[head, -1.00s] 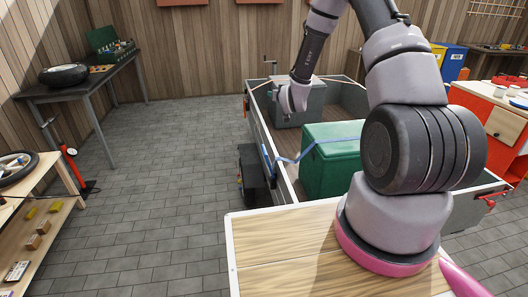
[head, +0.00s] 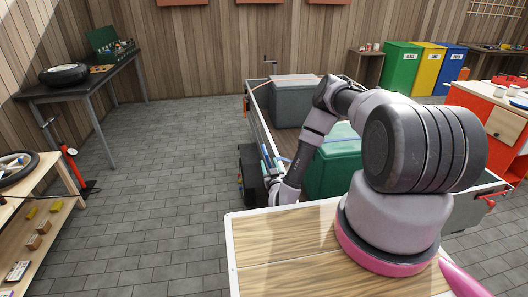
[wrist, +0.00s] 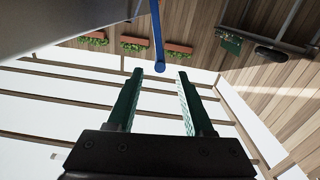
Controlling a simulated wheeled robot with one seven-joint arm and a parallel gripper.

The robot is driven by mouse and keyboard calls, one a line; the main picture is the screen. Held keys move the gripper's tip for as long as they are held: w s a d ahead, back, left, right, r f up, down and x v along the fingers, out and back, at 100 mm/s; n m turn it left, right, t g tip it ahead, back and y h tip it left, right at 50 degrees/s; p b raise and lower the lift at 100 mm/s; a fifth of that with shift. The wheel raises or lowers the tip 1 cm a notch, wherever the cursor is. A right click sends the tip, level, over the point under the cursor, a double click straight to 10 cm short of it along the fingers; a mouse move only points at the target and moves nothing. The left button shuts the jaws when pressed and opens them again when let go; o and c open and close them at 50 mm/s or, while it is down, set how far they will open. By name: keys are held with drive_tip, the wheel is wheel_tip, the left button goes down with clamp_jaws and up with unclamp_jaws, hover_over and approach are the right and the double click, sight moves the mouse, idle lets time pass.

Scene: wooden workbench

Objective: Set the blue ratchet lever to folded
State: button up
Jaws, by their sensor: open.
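The blue ratchet lever (wrist: 157,35) shows in the wrist view as a slim blue bar with a rounded end. It comes down from the top edge, and its end lies at the gap between the fingertips. My gripper (wrist: 160,78) is open, its two green fingers to either side of that end; I see no clear contact. In the head view, a small blue part (head: 266,158) shows at the trailer's left side wall, beside my wrist. My gripper's fingers are hidden there by my own arm.
The grey trailer (head: 258,115) carries a green box (head: 335,172) and a grey box (head: 296,98), with straps across them. A black wheel (head: 250,175) stands at its left side. A dark panel fills the wrist view's upper left.

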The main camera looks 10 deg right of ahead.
sight(265, 150)
drive_tip(key=w, duration=1)
drive_tip(key=shift+w, duration=0.3)
clamp_jaws()
idle(1.0)
